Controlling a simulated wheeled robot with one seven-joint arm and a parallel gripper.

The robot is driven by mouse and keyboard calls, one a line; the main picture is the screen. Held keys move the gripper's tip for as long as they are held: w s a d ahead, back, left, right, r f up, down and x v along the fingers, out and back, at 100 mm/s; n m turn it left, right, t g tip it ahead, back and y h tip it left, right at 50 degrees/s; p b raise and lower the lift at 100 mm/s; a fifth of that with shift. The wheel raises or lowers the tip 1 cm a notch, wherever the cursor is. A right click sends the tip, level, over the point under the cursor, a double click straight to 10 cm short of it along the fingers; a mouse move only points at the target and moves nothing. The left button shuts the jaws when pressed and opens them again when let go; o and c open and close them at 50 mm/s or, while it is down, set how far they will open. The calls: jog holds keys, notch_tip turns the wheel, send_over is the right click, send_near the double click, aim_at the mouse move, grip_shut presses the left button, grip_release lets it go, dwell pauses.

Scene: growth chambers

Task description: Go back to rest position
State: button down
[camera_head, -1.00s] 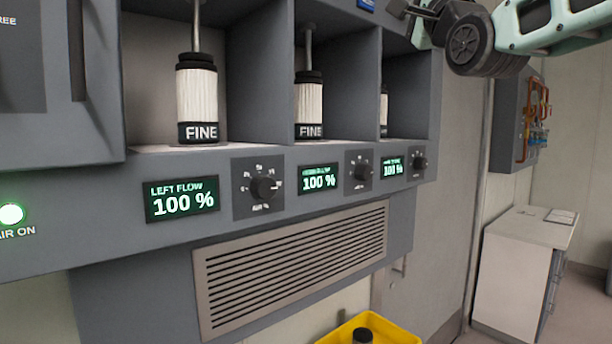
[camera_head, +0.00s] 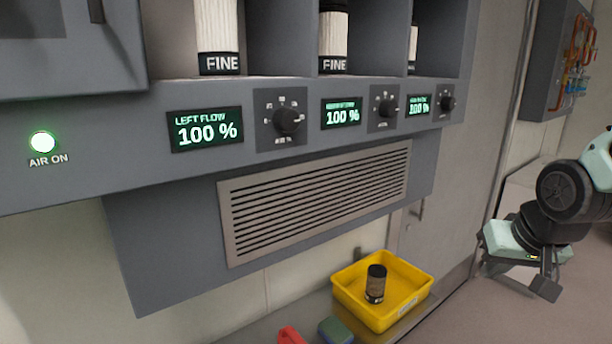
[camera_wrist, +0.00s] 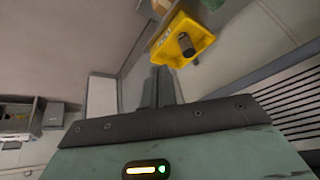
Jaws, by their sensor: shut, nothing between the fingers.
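My gripper (camera_head: 545,287) is at the right of the head view, low and pointing down, in front of the white cabinet and floor. It is shut and empty. In the wrist view the dark fingers (camera_wrist: 163,86) are close together past the gripper's green body, with nothing between them. It is well apart from the chamber unit (camera_head: 150,240) and to the right of the yellow bin (camera_head: 372,318).
Three cells hold white cartridges, two labelled FINE (camera_head: 218,40). Panel displays (camera_head: 206,129) read 100 % beside knobs (camera_head: 288,119). The yellow bin holds a dark cartridge (camera_head: 376,284). Red (camera_head: 290,335) and green (camera_head: 336,330) items lie beside it. A pipe box (camera_head: 550,60) hangs right.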

jog(key=s+f+n+g, duration=0.2)
jog(key=s+f+g, duration=0.1)
jog(key=s+f, duration=0.3)
jog(key=s+a+f+n+g+b, duration=0.1)
jog(key=s+a+n+b, duration=0.3)
jog(key=s+a, duration=1)
jog(key=a+n+g, duration=0.1)
jog(key=a+n, duration=0.2)
jog(key=shift+s+a+n+g+y, duration=0.2)
jog(key=shift+s+n+g+y, duration=0.1)
